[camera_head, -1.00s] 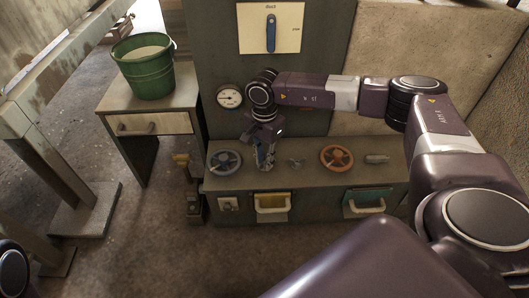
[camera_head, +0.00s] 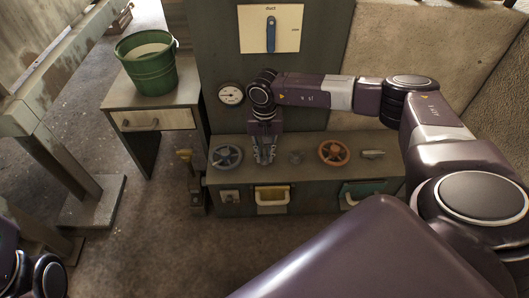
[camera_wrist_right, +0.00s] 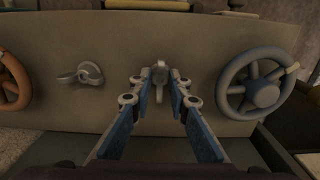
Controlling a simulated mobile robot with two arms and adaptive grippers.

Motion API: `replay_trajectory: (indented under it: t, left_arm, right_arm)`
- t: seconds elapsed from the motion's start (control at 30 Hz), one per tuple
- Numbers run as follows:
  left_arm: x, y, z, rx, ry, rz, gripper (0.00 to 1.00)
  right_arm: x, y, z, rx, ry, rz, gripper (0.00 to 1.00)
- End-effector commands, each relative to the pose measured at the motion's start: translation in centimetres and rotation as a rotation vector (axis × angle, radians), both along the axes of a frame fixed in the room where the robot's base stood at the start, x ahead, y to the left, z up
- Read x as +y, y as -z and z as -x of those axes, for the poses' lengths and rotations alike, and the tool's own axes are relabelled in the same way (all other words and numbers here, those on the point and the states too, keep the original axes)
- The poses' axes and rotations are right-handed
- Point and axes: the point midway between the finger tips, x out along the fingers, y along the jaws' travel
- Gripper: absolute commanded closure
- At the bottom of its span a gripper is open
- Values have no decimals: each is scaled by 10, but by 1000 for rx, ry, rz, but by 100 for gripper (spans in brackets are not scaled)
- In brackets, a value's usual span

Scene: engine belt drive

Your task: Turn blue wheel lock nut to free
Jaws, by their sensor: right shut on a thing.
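The blue wheel (camera_head: 226,157) stands on the sloped panel of the low cabinet, left of my right gripper. In the right wrist view the wheel (camera_wrist_right: 262,88) is to the right of the fingers. The blue wheel lock nut (camera_wrist_right: 158,78) is a small grey winged piece, standing between the fingertips of my right gripper (camera_wrist_right: 158,88). My right gripper (camera_head: 264,158) points down at the panel and is shut on this nut. In the head view the fingers hide the nut. My left gripper is not in view.
A second grey lock nut (camera_head: 296,158), an orange wheel (camera_head: 334,152) and a small handle (camera_head: 373,154) are right of my right gripper. Yellow (camera_head: 272,198) and teal (camera_head: 360,194) bins are below. A gauge (camera_head: 230,94) is behind; a green bucket (camera_head: 146,64) stands left.

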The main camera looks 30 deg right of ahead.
Motion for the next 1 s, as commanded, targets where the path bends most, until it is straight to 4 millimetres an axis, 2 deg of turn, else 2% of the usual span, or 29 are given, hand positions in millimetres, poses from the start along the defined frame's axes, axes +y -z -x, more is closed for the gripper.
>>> replay_trajectory:
  t: [0.53,0.57,0.7,1.0]
  left_arm:
    - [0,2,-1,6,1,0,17]
    - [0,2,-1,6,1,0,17]
    - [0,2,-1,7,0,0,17]
    - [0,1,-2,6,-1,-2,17]
  right_arm:
    - [2,1,1,3,-30,-2,100]
    - [2,1,1,4,-30,-3,83]
    - [1,1,1,3,-29,-2,67]
    - [0,-1,0,1,-27,-1,66]
